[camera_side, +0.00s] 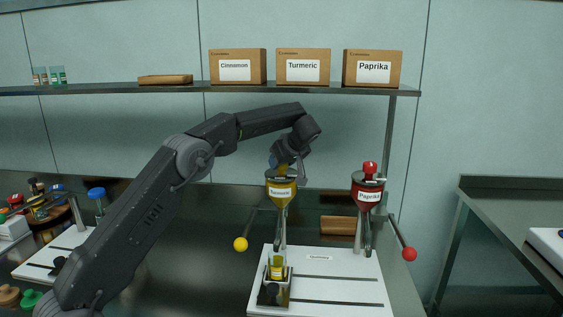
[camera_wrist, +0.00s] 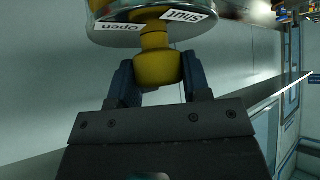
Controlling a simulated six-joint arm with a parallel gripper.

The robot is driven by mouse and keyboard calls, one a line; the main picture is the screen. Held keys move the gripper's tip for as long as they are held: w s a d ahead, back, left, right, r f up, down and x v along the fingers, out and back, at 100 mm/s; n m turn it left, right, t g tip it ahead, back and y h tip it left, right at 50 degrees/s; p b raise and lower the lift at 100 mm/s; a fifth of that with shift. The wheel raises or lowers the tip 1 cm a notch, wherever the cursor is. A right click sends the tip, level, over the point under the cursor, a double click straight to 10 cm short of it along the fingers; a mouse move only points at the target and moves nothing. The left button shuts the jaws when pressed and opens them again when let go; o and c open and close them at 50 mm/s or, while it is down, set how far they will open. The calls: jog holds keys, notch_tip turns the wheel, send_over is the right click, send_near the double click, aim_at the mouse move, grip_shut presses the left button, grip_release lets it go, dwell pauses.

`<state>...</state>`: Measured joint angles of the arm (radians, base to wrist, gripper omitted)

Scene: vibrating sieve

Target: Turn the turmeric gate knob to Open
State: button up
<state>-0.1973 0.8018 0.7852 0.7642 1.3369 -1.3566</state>
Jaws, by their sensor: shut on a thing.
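The turmeric hopper (camera_side: 281,193), with a yellow body and a "Turmeric" label, stands at the middle of the side view. My gripper (camera_side: 283,165) reaches down onto its top and mostly hides the knob there. In the wrist view, the yellow knob (camera_wrist: 158,68) sits between the two blue fingers of my gripper (camera_wrist: 160,75), which is shut on it. Beside the knob, the metal disc carries an "Open" label (camera_wrist: 118,27) and a "Shut" label (camera_wrist: 187,15). I cannot tell which label the knob points to.
The paprika hopper (camera_side: 368,194) with a red knob stands to the right. Levers end in a yellow ball (camera_side: 240,244) and a red ball (camera_side: 409,254). A jar (camera_side: 277,266) stands in a holder below the turmeric hopper. A shelf (camera_side: 300,88) with labelled boxes runs above.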

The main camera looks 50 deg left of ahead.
jog(key=shift+n+g, duration=0.4)
jog(key=shift+n, duration=0.2)
jog(key=o, duration=0.9)
jog(key=v, duration=0.6)
jog(key=shift+w+d+r, duration=0.1)
jog(key=shift+d+r, duration=0.15)
jog(key=shift+d, duration=0.05)
jog(key=shift+d+r, duration=0.3)
